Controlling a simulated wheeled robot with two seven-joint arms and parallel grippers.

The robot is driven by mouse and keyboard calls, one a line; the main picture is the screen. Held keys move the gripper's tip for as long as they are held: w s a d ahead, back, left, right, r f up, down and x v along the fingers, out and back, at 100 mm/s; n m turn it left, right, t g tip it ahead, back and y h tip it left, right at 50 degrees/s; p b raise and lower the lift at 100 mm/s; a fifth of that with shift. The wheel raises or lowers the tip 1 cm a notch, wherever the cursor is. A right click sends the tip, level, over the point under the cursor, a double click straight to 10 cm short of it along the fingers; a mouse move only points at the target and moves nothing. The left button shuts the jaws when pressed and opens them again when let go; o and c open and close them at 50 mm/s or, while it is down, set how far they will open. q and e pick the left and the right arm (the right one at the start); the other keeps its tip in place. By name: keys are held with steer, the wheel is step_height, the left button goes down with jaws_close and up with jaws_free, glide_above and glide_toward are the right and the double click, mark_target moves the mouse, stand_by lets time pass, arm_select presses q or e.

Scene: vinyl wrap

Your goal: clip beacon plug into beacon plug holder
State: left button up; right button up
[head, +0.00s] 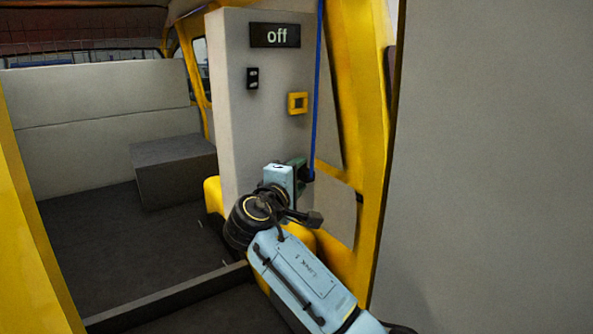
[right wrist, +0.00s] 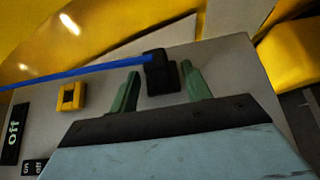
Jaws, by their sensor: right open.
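The black beacon plug (right wrist: 155,66) is on the blue cable, against a black fitting on the grey panel. In the head view the plug (head: 310,175) is partly hidden by my right gripper. A yellow square frame, which looks like the plug holder (head: 298,103), is on the panel above and is empty. It also shows in the right wrist view (right wrist: 71,97), left of the plug. My right gripper (head: 302,170) is open, its green fingers (right wrist: 161,72) on either side of the plug with gaps. My left gripper is out of view.
An "off" display (head: 275,35) and a small black switch (head: 252,78) are on the panel (head: 235,125). The blue cable (head: 318,80) hangs along its right edge. Yellow frame posts (head: 362,80) stand right of it. A dark box (head: 174,170) is at left.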

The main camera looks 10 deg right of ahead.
steer(key=b+v, duration=0.1)
steer(key=v, duration=1.2)
steer(key=shift+s, duration=0.15)
